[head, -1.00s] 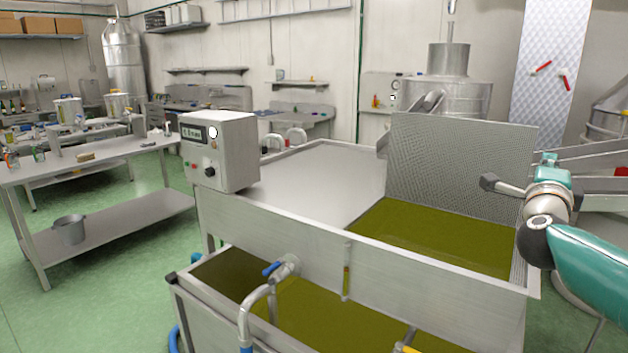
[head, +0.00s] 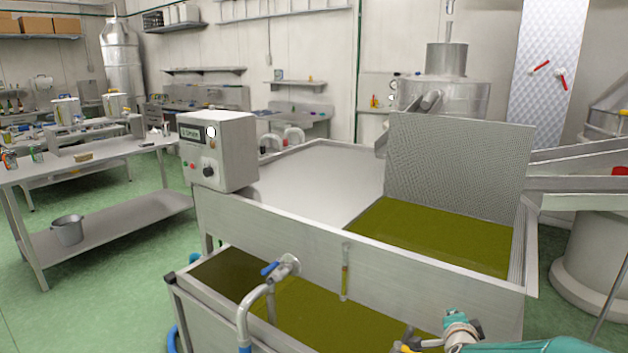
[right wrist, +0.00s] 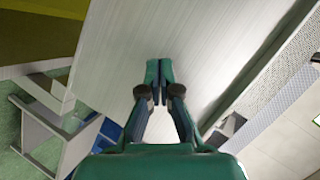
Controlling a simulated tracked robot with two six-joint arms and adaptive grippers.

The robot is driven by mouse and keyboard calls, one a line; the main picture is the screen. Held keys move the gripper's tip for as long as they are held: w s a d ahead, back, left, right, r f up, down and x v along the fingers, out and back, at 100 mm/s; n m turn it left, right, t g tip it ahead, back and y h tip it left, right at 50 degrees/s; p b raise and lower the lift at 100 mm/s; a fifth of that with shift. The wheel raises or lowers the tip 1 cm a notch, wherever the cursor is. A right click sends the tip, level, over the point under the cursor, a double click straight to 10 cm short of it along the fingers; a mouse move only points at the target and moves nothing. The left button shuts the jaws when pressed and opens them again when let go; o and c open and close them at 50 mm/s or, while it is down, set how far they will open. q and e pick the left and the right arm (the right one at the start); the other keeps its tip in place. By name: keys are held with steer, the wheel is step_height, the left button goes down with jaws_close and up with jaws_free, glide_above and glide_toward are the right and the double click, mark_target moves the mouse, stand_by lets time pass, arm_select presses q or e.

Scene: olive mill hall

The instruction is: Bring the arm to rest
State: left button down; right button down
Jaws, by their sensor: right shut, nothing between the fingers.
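My right arm enters the head view at the bottom right, low in front of the steel tank (head: 290,232). Its teal right gripper (head: 432,343) is partly cut off by the lower edge, by a yellow-tipped fitting. In the right wrist view the gripper (right wrist: 160,78) has its two fingers together, with nothing between them. They point at a plain brushed-steel panel (right wrist: 205,38); I cannot tell how large the gap is. My left gripper is out of view.
The tank holds olive-green liquid (head: 435,232) and carries a control box (head: 218,150). A lower trough (head: 205,296) and a blue-handled valve (head: 283,266) stand in front. A steel table (head: 100,160) with a bucket (head: 67,230) is at left. Green floor lies between.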

steer(key=s+a+f+n+g+y, duration=0.35)
steer(key=s+a+f, duration=0.25)
steer(key=s+f, duration=0.45)
steer(key=s+a+f+n+g+y, duration=0.3)
steer(key=s+a+f, duration=0.35)
steer(key=f, duration=0.65)
steer(key=s+a+f+n+g, duration=0.1)
steer(key=s+a+n+g, duration=0.1)
steer(key=s, duration=0.5)
steer(key=s+a+f+n+g+y, duration=0.1)
steer(key=s+a+f+n, duration=0.1)
steer(key=s, duration=0.5)
steer(key=s+a+f+n+g+y, duration=0.1)
steer(key=s+a+n+g, duration=0.1)
steer(key=s+a+n, duration=0.2)
steer(key=s, duration=0.3)
steer(key=shift+s+a+f+g, duration=0.15)
steer(key=shift+s+f+g, duration=0.1)
steer(key=shift+s+g, duration=0.1)
